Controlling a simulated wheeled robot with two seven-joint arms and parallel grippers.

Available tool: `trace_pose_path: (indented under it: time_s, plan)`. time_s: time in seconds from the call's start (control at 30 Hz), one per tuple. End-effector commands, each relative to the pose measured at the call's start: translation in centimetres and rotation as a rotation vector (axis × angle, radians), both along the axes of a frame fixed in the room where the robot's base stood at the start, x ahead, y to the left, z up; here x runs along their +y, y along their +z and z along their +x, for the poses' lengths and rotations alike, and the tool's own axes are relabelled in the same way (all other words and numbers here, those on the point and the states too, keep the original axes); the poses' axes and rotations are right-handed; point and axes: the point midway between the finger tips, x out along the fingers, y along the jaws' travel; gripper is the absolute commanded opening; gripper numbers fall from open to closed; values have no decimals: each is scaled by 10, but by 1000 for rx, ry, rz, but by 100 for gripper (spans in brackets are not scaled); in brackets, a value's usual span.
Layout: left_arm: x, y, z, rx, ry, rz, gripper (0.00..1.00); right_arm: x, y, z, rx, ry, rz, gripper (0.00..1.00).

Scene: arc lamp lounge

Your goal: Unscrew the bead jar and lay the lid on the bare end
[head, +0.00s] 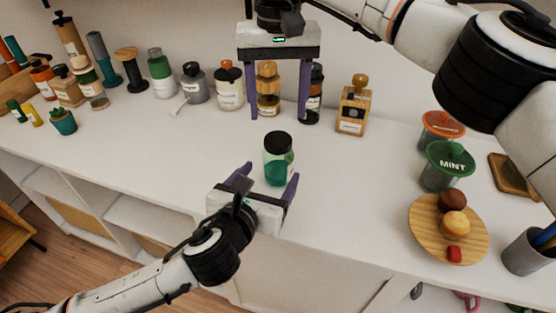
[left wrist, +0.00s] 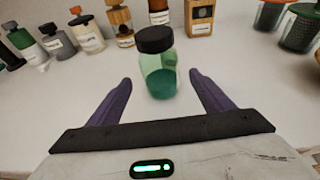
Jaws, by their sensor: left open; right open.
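The bead jar (head: 278,168) is a clear jar with green contents, standing upright on the white counter. Its black lid (head: 278,141) is on top. In the left wrist view the jar (left wrist: 158,78) and its lid (left wrist: 154,39) stand just beyond my fingertips. My left gripper (head: 268,178) is open, low in front of the jar, with its fingers pointing toward it. My right gripper (head: 279,112) is open and empty, pointing down above and behind the jar. I cannot tell which part of the counter is the bare end.
Several bottles, including a white one (head: 229,88) and a square wooden one (head: 353,108), line the wall behind. A round wooden plate (head: 423,236) with small items, a green-lidded MINT cup (head: 436,178) and a grey cup (head: 525,255) stand at right. The counter (head: 150,140) left of the jar is clear.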

Motion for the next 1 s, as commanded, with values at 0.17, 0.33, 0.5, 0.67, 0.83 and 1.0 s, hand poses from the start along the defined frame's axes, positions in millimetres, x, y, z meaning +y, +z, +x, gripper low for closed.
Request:
trace_pose_path:
  time_s: [0.17, 0.33, 0.5, 0.67, 0.83, 1.0]
  plan:
    - [-10, -11, 30, 0, 1, 0, 74, 0, 0, 0, 0, 0, 0, 61]
    - [-16, -19, 50, -1, 1, 0, 74, 0, 0, 0, 0, 0, 0, 61]
    - [-20, -23, 59, 0, 0, 0, 74, 0, 0, 0, 0, 0, 0, 61]
    - [-20, -23, 61, 0, -1, 0, 74, 0, 0, 0, 0, 0, 0, 61]
    - [-20, -23, 61, 0, -1, 0, 69, 0, 0, 0, 0, 0, 0, 61]
    - [-20, -23, 61, 0, -1, 0, 40, 0, 0, 0, 0, 0, 0, 61]
